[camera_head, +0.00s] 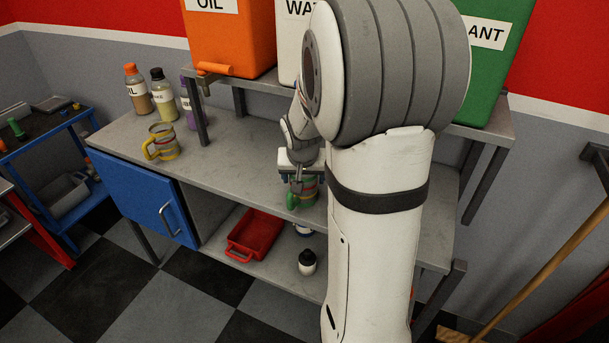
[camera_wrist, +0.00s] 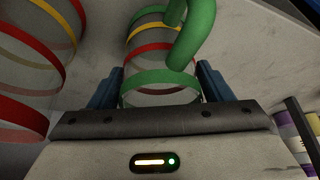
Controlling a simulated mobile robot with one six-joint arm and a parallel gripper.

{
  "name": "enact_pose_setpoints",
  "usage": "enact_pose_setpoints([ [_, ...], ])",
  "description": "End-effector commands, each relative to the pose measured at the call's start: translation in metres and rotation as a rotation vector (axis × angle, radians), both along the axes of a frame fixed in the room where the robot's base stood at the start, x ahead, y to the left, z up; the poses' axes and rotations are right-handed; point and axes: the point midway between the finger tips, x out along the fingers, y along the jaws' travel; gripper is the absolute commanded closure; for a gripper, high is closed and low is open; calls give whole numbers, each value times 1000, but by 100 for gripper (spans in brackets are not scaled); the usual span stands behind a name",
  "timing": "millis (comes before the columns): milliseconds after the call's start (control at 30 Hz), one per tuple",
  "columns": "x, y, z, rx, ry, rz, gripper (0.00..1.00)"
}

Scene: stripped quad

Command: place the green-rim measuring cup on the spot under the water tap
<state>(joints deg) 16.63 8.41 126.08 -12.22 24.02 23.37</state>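The green-rim measuring cup (camera_head: 311,190) is clear with coloured bands and a green handle. It is near the front of the grey worktop, partly covered by my gripper (camera_head: 300,172). In the wrist view the cup (camera_wrist: 160,85) sits between the two blue fingers of my gripper (camera_wrist: 160,82), its green rim toward the camera. Both fingers appear to press its sides. Whether its base touches the worktop is unclear. The white water container (camera_head: 288,50) stands on the raised shelf, partly behind my arm. Its tap and the spot under it are hidden.
A banded vessel with a red rim (camera_wrist: 25,70) is close beside my gripper in the wrist view. A yellow-handled cup (camera_head: 163,142) and several bottles (camera_head: 137,90) stand at the worktop's left. The orange oil container (camera_head: 232,45) has a tap. A red tray (camera_head: 255,235) lies below.

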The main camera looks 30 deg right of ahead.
Motion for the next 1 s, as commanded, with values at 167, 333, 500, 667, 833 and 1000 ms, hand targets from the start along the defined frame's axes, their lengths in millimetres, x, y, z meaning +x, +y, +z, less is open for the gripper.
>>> enact_pose_setpoints([
  [167,0,0,0,0,0,1,18],
  [333,0,1,1,0,0,1,18],
  [500,-2,2,12,-2,-4,1,18],
  [667,-12,8,42,-2,-7,2,18],
  [833,-25,16,77,-1,-6,3,18],
  [1000,-34,21,102,-1,-3,2,18],
])
